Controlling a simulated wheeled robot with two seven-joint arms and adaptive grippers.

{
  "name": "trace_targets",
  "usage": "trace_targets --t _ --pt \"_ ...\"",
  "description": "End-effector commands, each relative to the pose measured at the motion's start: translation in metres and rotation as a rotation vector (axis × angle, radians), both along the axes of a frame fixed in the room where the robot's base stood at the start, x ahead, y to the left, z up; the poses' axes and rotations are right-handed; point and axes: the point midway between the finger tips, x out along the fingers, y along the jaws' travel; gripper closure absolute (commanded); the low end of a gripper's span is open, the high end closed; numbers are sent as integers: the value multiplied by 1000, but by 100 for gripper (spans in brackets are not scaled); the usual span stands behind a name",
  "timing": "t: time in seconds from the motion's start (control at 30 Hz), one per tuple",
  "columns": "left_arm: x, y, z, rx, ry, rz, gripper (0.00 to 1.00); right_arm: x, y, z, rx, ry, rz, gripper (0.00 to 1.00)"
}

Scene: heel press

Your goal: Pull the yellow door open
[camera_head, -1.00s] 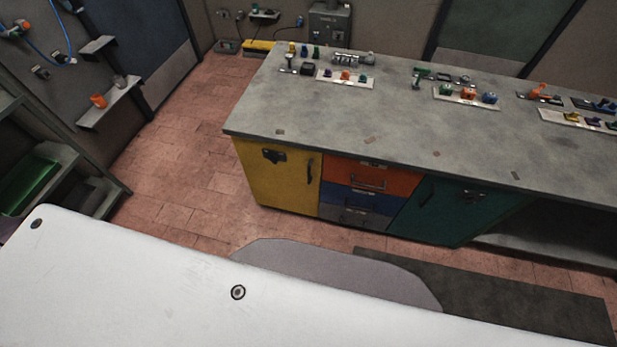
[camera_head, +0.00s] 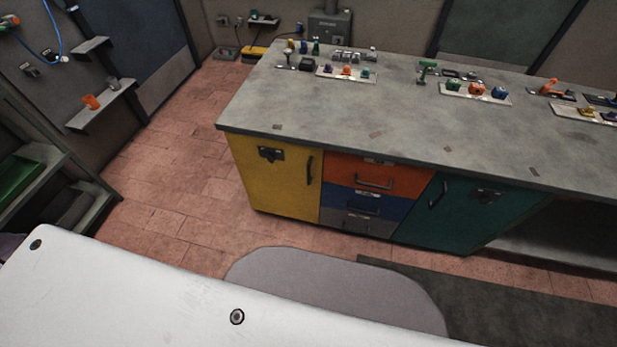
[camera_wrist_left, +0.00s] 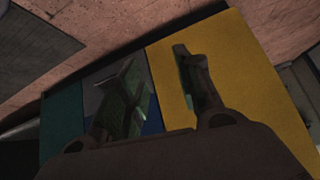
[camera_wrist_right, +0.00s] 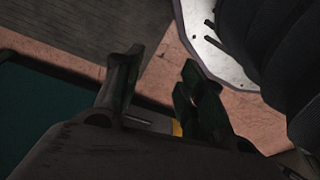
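The yellow door (camera_head: 275,180) is the left front of the workbench and looks shut in the head view. It has a dark upright handle (camera_head: 309,170) near its right edge and a dark latch (camera_head: 270,154) near its top. In the left wrist view the yellow door (camera_wrist_left: 245,70) fills much of the right side. My left gripper (camera_wrist_left: 156,62) is open and empty in front of the bench, its fingers over the drawers and the yellow door's edge. My right gripper (camera_wrist_right: 157,65) is open and empty, with floor behind it. Neither gripper shows in the head view.
Orange, blue and grey drawers (camera_head: 361,205) and a teal door (camera_head: 465,215) stand right of the yellow door. Small tools lie on the grey worktop (camera_head: 330,110). A dark mat (camera_head: 500,305) lies in front. The brick floor (camera_head: 180,190) left of the bench is clear.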

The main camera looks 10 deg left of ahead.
Motion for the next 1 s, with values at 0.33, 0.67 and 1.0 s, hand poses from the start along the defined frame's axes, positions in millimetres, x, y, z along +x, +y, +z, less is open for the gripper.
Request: trace_targets --t 0.33,0.67,1.0 --pt "52 -7 16 -25 -140 1 65 28 12 5 19 -25 0 60" --pt "93 -15 42 -54 -270 -2 65 49 21 19 37 -47 3 60" --pt "126 -23 74 -84 -401 -9 65 66 30 37 56 -68 7 60"
